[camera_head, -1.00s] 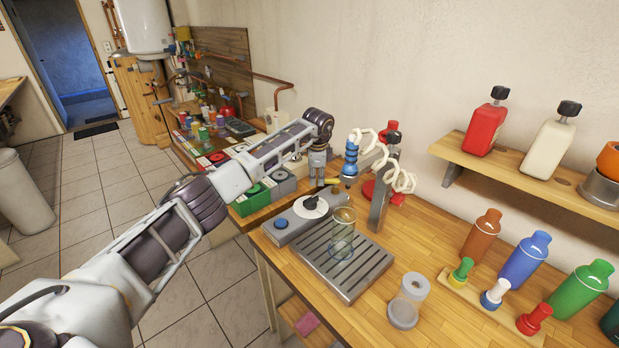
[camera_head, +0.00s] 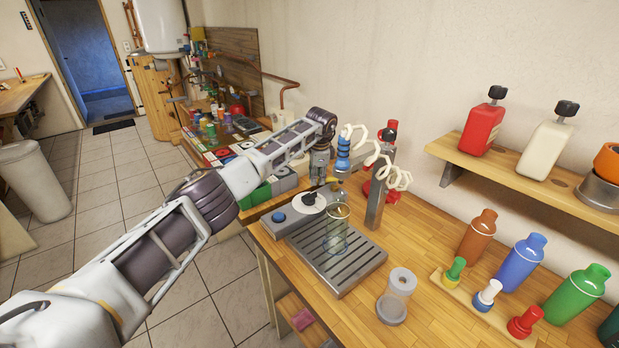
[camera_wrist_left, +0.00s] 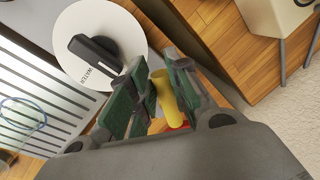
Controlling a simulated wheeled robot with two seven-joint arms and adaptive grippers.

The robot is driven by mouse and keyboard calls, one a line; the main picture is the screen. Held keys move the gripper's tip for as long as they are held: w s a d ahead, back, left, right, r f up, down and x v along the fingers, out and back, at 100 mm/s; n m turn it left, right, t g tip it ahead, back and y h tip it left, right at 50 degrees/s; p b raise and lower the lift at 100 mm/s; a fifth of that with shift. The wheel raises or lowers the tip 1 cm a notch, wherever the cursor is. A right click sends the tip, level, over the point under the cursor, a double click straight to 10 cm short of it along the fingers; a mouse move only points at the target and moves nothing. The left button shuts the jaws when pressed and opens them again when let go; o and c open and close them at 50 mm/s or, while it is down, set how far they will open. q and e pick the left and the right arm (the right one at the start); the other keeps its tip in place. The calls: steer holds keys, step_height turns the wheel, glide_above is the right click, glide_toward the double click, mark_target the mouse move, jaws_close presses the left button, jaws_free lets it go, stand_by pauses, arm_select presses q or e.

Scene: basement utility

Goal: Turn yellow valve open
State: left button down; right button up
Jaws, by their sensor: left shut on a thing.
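The yellow valve handle (camera_wrist_left: 164,98) is a short rounded yellow bar. In the left wrist view it sits between the green-padded fingers of my left gripper (camera_wrist_left: 153,100), which is shut on it. In the head view my left gripper (camera_head: 320,172) reaches in from the left beside the blue nozzle (camera_head: 343,158). The valve is mostly hidden there, with only a little yellow showing by the fingertips. My right gripper is not in view.
A clear glass (camera_head: 336,232) stands on the slatted grey tray (camera_head: 352,272) below the nozzle. A white dial with a black knob (camera_wrist_left: 95,50) is close beside the fingers. A grey post (camera_head: 376,190) and coiled white hose stand right of the nozzle.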

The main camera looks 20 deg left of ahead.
arm_select(q)
steer(key=shift+d, duration=0.15)
steer(key=shift+s+n, duration=0.25)
steer(key=shift+n, duration=0.25)
steer(key=shift+s+d+n, duration=0.15)
steer(key=shift+n, duration=0.15)
steer(key=c, duration=1.3)
jaws_free()
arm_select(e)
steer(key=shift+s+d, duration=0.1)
arm_select(q)
steer(key=shift+s+r, duration=0.1)
steer(key=shift+r, duration=0.9)
steer(key=r, duration=0.3)
steer(key=s+d+r, duration=0.1)
steer(key=r, duration=0.5)
steer(key=shift+s+d+r, duration=0.15)
steer(key=shift+s+r, duration=0.2)
steer(key=shift+r, duration=0.05)
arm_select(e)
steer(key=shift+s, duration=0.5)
arm_select(q)
steer(key=shift+c, duration=0.3)
